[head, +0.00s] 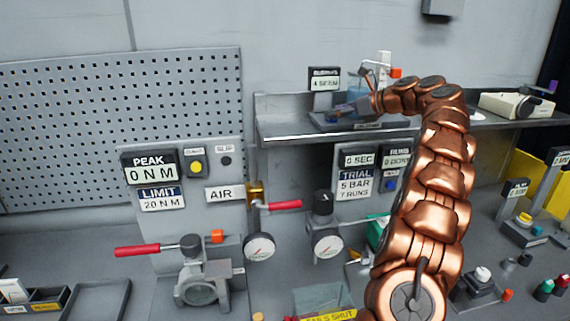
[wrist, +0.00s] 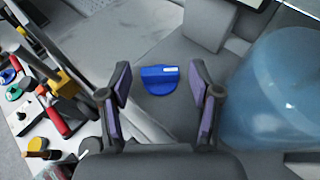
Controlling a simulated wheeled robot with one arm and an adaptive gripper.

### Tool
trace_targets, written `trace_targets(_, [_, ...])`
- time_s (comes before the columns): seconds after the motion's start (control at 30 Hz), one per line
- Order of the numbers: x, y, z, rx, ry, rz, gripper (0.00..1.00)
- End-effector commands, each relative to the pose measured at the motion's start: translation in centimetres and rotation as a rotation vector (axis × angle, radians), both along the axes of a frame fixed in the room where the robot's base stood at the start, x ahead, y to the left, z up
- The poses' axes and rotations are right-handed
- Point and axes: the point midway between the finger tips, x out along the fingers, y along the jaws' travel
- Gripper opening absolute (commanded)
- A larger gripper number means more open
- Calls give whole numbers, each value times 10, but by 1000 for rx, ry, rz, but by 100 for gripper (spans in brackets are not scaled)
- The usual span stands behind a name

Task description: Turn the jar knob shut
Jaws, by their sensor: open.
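The jar knob (wrist: 158,79) is a round blue knob with a raised grip bar and a white mark, on a grey surface in the wrist view. My gripper (wrist: 160,84) is open, its two dark fingers with purple pads apart on either side of the knob in the picture. No contact with the knob shows. The translucent blue jar (wrist: 272,95) stands at the right of the wrist view. In the head view the jar (head: 357,84) is on the back shelf, partly hidden behind my arm and small fittings.
The shelf (head: 290,129) runs along the wall, with a labelled sign (head: 324,79) beside the jar. Below are a red-handled valve (head: 197,285), gauges (head: 259,247) and a panel reading PEAK 0 NM (head: 151,168). A cream device (head: 515,105) sits at the shelf's right.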

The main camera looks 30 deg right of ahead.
Motion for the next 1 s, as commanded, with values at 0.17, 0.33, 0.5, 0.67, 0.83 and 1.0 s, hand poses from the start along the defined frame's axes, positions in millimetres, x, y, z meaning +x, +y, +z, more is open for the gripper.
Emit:
trace_targets(0.17, [0,0,1,4,-1,-36,69])
trace_targets(0.33, [-2,1,2,0,-1,-65,69])
trace_targets(0.5, [-2,1,-3,-1,7,-93,69])
trace_targets(0.67, [-8,-1,-2,-7,7,-106,69])
trace_targets(0.83, [-25,-8,6,-7,5,-105,69])
trace_targets(1.0, [-43,-15,14,-6,6,-106,69])
